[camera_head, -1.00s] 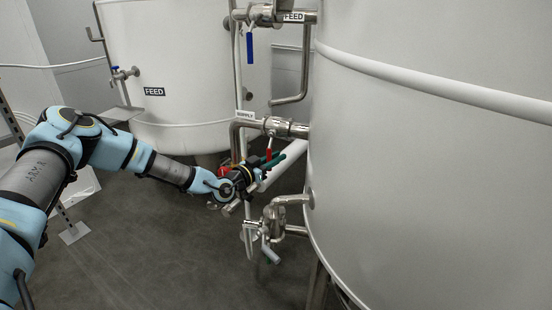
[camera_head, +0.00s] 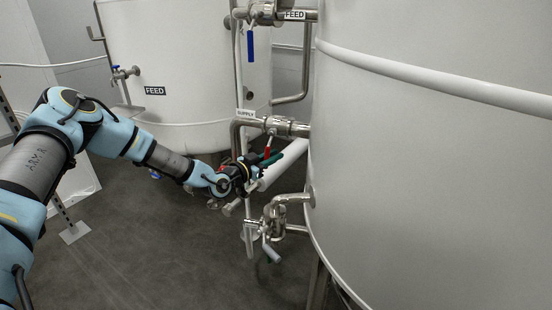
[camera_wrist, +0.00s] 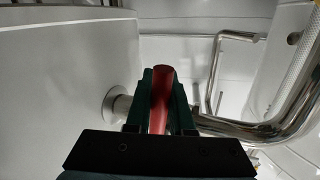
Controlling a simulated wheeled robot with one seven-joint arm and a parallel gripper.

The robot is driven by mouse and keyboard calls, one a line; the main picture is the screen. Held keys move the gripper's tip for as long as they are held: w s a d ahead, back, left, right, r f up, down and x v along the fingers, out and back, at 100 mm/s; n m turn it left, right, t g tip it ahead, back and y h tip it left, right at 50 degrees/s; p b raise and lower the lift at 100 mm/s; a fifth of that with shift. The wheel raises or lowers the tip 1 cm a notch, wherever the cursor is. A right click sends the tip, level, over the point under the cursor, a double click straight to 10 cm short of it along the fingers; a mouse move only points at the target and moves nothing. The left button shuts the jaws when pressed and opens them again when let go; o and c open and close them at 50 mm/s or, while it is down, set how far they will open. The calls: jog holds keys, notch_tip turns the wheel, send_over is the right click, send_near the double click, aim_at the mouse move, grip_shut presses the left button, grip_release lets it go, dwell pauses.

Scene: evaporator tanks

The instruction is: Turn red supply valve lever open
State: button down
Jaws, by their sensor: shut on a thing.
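The red supply valve lever (camera_head: 268,148) hangs below the steel supply valve (camera_head: 277,126), beside the SUPPLY label (camera_head: 246,113). It points nearly straight down. My gripper (camera_head: 268,159) is at its lower end. In the wrist view the red lever (camera_wrist: 162,90) stands between the two dark green fingers of my gripper (camera_wrist: 161,100), which are shut on it. The fingers hide part of the lever's sides. The valve body is not clearly seen in the wrist view.
A large white tank (camera_head: 430,180) fills the right. A blue-handled feed valve (camera_head: 250,46) is above, and a lower steel valve (camera_head: 272,222) is below my gripper. A second white tank (camera_head: 180,70) stands behind. Steel pipes (camera_wrist: 265,128) run close at right in the wrist view. Floor is open at lower left.

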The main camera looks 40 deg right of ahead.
jog(key=w+m+b, duration=0.1)
jog(key=w+a+m+y, duration=0.1)
jog(key=m, duration=0.1)
jog(key=shift+w+r+b, duration=0.15)
jog(key=shift+w+b, duration=0.1)
jog(key=shift+b, duration=0.1)
jog(key=w+a+r+m+t+y+b, duration=0.2)
jog(key=w+r+m+t+y+b, duration=0.1)
jog(key=w+r+m+b, duration=0.2)
jog(key=shift+a+m+b, duration=0.25)
jog(key=shift+m+b, duration=0.95)
jog(key=shift+b, duration=0.9)
jog(key=shift+r, duration=0.15)
jog(key=c, duration=0.8)
grip_release()
jog(key=shift+s+d+p, duration=0.1)
jog(key=shift+p, duration=0.2)
